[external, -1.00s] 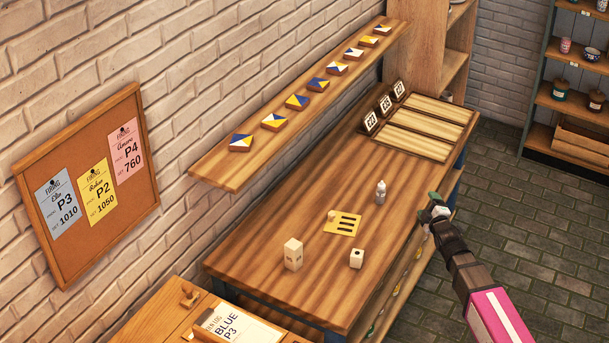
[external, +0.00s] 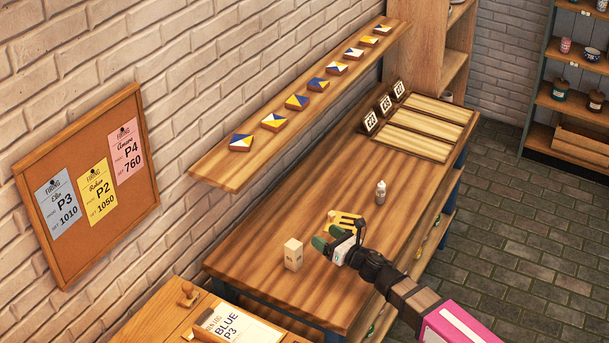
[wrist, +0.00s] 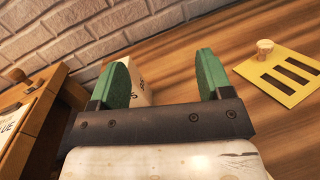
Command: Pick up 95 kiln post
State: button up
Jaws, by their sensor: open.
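A tall pale block-shaped post (external: 293,254) stands upright on the wooden table, with small dark print too fine to read for certain. It also shows in the wrist view (wrist: 143,82), beyond the gripper and partly hidden behind the left finger. My gripper (external: 327,237) is open and empty, with green fingertips. It hovers over the table just right of the tall post, apart from it. In the wrist view the open fingers (wrist: 162,62) have the post nearer the left finger.
A yellow slotted plate (wrist: 285,78) with a small round peg (wrist: 265,50) lies to the right in the wrist view. A small bottle (external: 381,192) stands farther back. A shelf of tiles (external: 225,165) overhangs the wall side. The middle of the table is mostly clear.

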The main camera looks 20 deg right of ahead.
aim_at(299, 251)
jog(key=s+a+n, duration=0.1)
jog(key=s+f, duration=0.1)
jog(key=s+a+n+g, duration=0.1)
jog(key=s, duration=0.1)
jog(key=shift+a+f+n+y, duration=0.3)
jog(key=shift+a+f+y, duration=0.05)
jog(key=shift+f+y, duration=0.05)
jog(key=s, duration=0.1)
jog(key=s+f, duration=0.2)
jog(key=shift+s+a+f, duration=0.1)
jog(key=shift+s+a, duration=0.05)
jog(key=shift+a, duration=0.1)
jog(key=x, duration=0.5)
jog(key=shift+w+a+f, duration=0.1)
jog(key=shift+w+a, duration=0.1)
jog(key=shift+w, duration=0.05)
jog(key=shift+r+x, duration=0.2)
jog(key=shift+x, duration=2.4)
jog(key=shift+s, duration=0.1)
jog(key=c, duration=1.2)
jog(key=shift+r, duration=0.1)
